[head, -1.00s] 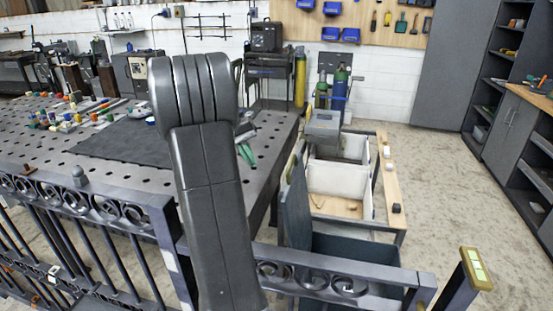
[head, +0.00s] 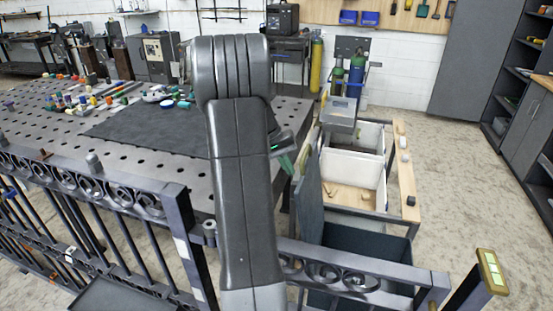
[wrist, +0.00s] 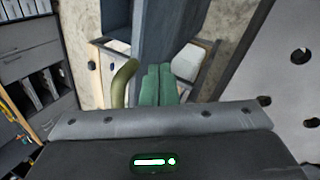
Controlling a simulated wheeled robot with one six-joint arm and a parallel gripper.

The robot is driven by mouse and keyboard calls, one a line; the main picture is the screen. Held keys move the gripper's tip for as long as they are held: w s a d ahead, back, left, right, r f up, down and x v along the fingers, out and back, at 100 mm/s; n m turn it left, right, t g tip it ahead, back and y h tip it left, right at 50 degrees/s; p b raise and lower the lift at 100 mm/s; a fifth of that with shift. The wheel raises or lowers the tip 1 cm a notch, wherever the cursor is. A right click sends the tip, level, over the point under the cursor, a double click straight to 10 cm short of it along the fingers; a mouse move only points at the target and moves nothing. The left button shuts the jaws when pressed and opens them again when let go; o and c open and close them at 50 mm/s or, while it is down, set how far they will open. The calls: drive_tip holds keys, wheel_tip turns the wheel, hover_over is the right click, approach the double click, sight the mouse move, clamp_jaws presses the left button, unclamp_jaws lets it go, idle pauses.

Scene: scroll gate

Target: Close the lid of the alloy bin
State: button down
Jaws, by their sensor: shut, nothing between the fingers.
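A dark bin (head: 365,240) stands nearest in a bin row behind the gate. Its grey lid (head: 309,200) stands upright, open, along the left side. No label shows that it is the alloy bin. My gripper (head: 285,160) is partly hidden by my arm, just left of the lid's top. In the wrist view, its green fingers (wrist: 158,85) are shut and empty. An olive curved bar (wrist: 123,82), perhaps a handle, is close left of them. A blue-grey panel (wrist: 165,35) lies beyond; I cannot tell whether it is the lid or whether anything touches.
Two white bins (head: 354,178) stand behind the dark bin, beside a wooden ledge (head: 408,180). A scrollwork gate (head: 345,275) crosses in front. A perforated table (head: 165,185) is left of the bins. Open floor (head: 465,175) lies to the right.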

drive_tip(key=shift+s+d+r, duration=0.1)
drive_tip(key=shift+d, duration=0.5)
